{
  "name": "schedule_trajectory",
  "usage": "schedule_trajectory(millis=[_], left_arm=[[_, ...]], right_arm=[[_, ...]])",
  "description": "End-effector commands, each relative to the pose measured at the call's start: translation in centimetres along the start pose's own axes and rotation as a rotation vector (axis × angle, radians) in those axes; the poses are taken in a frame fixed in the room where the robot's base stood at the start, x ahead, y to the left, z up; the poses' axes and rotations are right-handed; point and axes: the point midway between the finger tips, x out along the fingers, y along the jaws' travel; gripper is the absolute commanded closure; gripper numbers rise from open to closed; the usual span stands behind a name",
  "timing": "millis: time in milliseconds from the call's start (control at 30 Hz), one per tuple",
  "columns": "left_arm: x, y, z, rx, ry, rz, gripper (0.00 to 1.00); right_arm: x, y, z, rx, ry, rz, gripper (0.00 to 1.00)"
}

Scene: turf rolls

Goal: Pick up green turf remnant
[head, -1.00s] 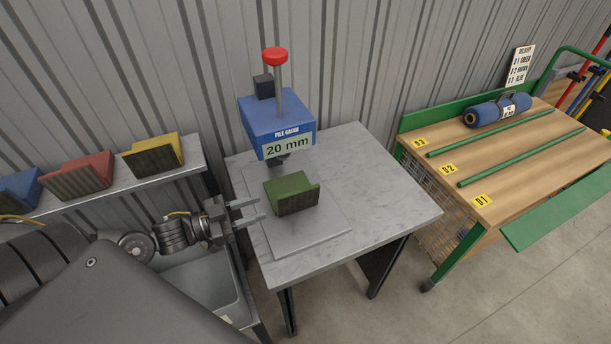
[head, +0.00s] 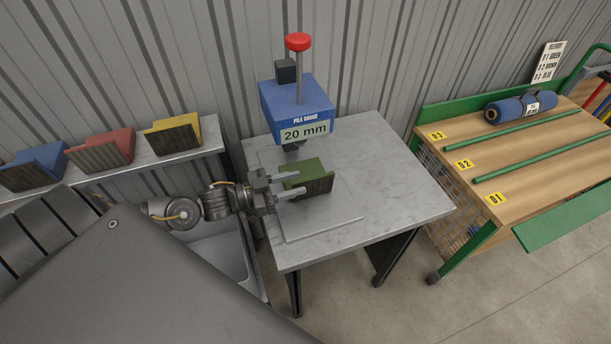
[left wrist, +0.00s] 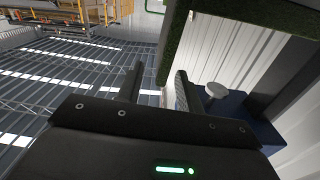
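The green turf remnant (head: 317,181), a folded, L-shaped piece, sits on the grey plate (head: 325,217) below the blue pile gauge (head: 297,107). My left gripper (head: 300,184) reaches in from the left, its two fingers open at the remnant's left end and partly covering it. In the left wrist view the fingers (left wrist: 157,78) are apart, and a dark green turf edge (left wrist: 174,42) shows between them, closer to the right finger. I cannot tell whether a finger touches it. My right gripper is not in view.
The gauge, reading 20 mm, stands close behind the remnant on the marble-like table (head: 405,190). Blue (head: 35,165), red (head: 103,150) and yellow (head: 173,135) pieces lie on a shelf at left. A wooden cart (head: 545,150) with a blue roll (head: 521,106) stands at right.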

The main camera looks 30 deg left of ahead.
Motion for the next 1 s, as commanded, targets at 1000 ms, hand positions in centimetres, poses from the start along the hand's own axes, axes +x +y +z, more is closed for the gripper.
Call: schedule_trajectory(millis=[1000], left_arm=[[4.2,-0.1,-0.1,0.001,0.002,-0.001,1.0]], right_arm=[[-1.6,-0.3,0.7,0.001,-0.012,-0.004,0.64]])
